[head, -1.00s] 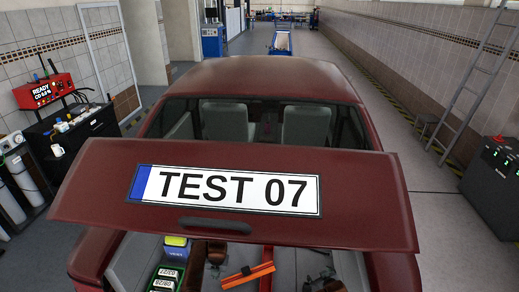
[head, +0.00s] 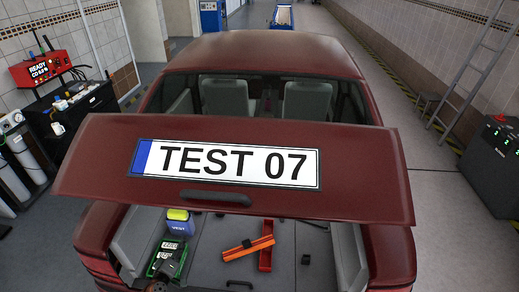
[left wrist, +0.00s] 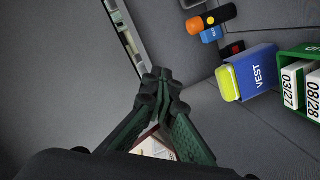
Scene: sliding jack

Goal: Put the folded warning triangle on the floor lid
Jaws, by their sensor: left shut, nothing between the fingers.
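The folded warning triangle, an orange bar (head: 248,247) with dark parts, lies in the open boot. Its right end overlaps or touches a red case (head: 265,257). The grey floor lid (head: 215,268) has a dark handle (head: 239,284) near the bottom edge of the head view. I cannot make out all the lid's edges. My left gripper (head: 158,286) shows only partly at the bottom left of the boot, left of the triangle. In the left wrist view its fingers (left wrist: 160,88) are together and empty. My right gripper is not in view.
A blue vest box (head: 180,222) with a yellow top and a green crate (head: 167,258) of numbered cards stand at the boot's left. A small dark object (head: 305,259) lies right. The raised boot lid (head: 235,215) overhangs the back.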

